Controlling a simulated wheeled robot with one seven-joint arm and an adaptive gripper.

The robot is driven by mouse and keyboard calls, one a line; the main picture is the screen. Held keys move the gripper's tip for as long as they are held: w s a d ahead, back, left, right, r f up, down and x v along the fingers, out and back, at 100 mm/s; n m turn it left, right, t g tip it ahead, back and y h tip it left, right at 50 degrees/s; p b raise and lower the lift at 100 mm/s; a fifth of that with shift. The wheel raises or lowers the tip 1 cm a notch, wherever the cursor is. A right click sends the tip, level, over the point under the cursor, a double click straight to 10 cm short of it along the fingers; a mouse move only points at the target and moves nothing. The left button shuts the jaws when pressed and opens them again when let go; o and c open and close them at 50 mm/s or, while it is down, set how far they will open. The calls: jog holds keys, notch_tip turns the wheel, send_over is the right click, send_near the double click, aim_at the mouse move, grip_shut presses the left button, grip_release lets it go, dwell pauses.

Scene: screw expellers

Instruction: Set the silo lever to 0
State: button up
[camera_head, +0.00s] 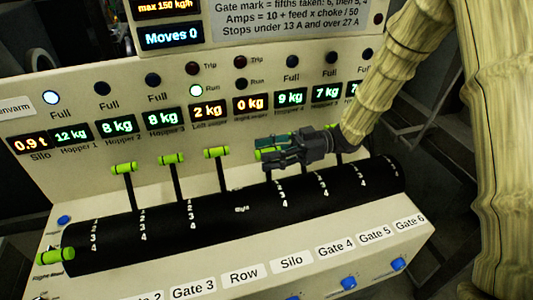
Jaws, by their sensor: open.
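The lever lined up with the Silo label (291,262) has a green handle (261,155) and a dark stem that enters the black drum. It stands toward the back of the drum, like the levers to its left. My gripper (264,150) is open and points left, with its dark fingers at this handle. The fingers cover much of the handle, and I cannot tell whether they touch it. The numbers 3 and 4 show on the drum near the stem; the upper marks and the exact setting are hidden.
Several other green-handled levers stand close by, including one (217,152) just left of my gripper. Those to the right are mostly hidden by my arm. The black drum (330,205) lies below. A panel of lit displays (208,111) rises behind, with a "Moves 0" screen (171,36) above.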

jog(key=v, duration=1.1)
jog(key=shift+d, duration=0.35)
jog(key=shift+w+f, duration=0.1)
jog(key=shift+w, duration=0.05)
